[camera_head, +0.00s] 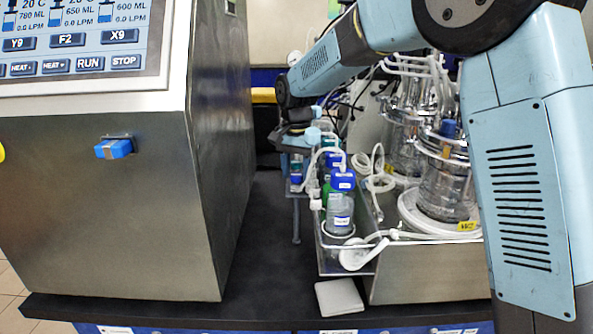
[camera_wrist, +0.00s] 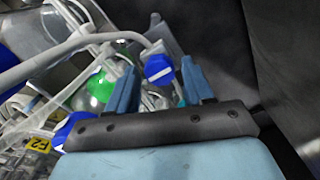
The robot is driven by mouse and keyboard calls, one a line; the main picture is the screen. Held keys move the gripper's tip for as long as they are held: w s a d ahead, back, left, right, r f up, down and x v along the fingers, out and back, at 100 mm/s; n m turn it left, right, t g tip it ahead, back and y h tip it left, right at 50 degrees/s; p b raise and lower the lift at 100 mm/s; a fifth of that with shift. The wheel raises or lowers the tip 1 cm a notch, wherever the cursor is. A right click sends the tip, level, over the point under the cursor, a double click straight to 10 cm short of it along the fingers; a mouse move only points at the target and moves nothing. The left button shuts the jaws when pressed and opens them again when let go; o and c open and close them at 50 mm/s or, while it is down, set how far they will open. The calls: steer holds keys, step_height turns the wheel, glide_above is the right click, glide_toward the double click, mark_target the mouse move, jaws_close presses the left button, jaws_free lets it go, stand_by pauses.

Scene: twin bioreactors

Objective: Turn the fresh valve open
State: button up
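My gripper (camera_wrist: 160,72) is open, with its two blue fingers apart. A small blue piece with a white mark (camera_wrist: 159,67) shows between the fingertips, beyond or at their ends. I cannot tell whether they touch it, or whether it is the fresh valve, since no readable label shows. In the head view my gripper (camera_head: 295,141) hangs over the far end of a row of bottles with blue and green caps. The nearest blue-capped bottle (camera_head: 340,208) stands upright at the front of this row. My gripper and wrist partly hide the far bottles.
Two glass reactor vessels (camera_head: 445,185) with white tubing stand right of the bottles, in a metal tray (camera_head: 430,270). A steel console (camera_head: 120,220) with a screen and a blue knob (camera_head: 114,148) stands left. The black bench top (camera_head: 265,250) between is clear. White tubes cross near my left finger.

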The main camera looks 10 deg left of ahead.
steer(key=c, duration=0.9)
steer(key=shift+o, duration=0.2)
steer(key=shift+n, duration=0.3)
steer(key=n, duration=0.3)
steer(key=shift+n, duration=0.3)
steer(key=n, duration=0.4)
steer(key=shift+n, duration=0.3)
steer(key=n, duration=0.4)
steer(key=shift+w+n, duration=0.1)
steer(key=shift+n, duration=2.4)
